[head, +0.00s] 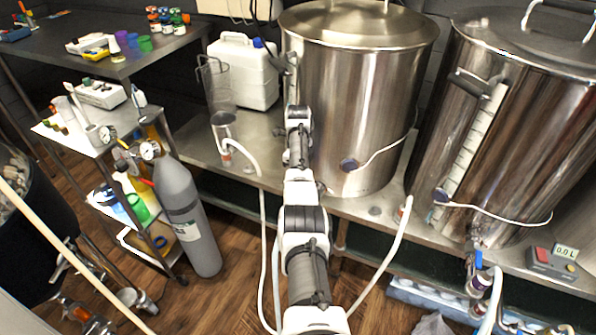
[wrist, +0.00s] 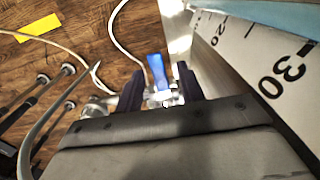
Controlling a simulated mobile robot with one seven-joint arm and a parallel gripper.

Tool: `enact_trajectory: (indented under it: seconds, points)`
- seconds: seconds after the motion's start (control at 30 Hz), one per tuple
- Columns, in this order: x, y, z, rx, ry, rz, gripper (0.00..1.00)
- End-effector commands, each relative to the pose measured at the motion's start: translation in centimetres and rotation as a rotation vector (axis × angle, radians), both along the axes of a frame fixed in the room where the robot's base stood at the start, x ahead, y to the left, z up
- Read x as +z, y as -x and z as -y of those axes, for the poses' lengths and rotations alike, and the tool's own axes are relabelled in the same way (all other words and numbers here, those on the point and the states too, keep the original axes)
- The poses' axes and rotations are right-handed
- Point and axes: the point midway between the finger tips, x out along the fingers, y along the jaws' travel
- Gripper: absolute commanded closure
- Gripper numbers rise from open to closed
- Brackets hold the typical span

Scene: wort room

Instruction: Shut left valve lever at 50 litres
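The left kettle (head: 355,100) is a tall steel vessel on the steel bench; my arm hides its valve and level scale in the head view. In the wrist view a blue valve lever (wrist: 157,72) on a metal valve (wrist: 164,98) shows between the two dark fingers of my gripper (wrist: 158,88). The fingers stand apart, with gaps either side of the lever; I cannot tell how far beyond the tips it lies. A white level scale (wrist: 255,50) marked 20 and 30 runs along the right; the liquid level is unclear.
The right kettle (head: 520,110) has its own scale (head: 476,145) and blue-handled valve (head: 478,262). A meter (head: 552,262) reads 0.0 L. A white canister (head: 242,75) and a clear jug (head: 217,90) stand left of my arm. White hoses (head: 385,265) hang by the bench.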

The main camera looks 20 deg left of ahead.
Motion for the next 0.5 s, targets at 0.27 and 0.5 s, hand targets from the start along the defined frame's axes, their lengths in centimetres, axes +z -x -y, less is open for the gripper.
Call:
enact_trajectory:
  seconds: [0.27,0.5]
  points:
    - [2.8,0.0,0.0,0.0,-0.002,0.003,0.62]
    - [8.4,-0.1,0.0,0.0,-0.002,0.005,0.62]
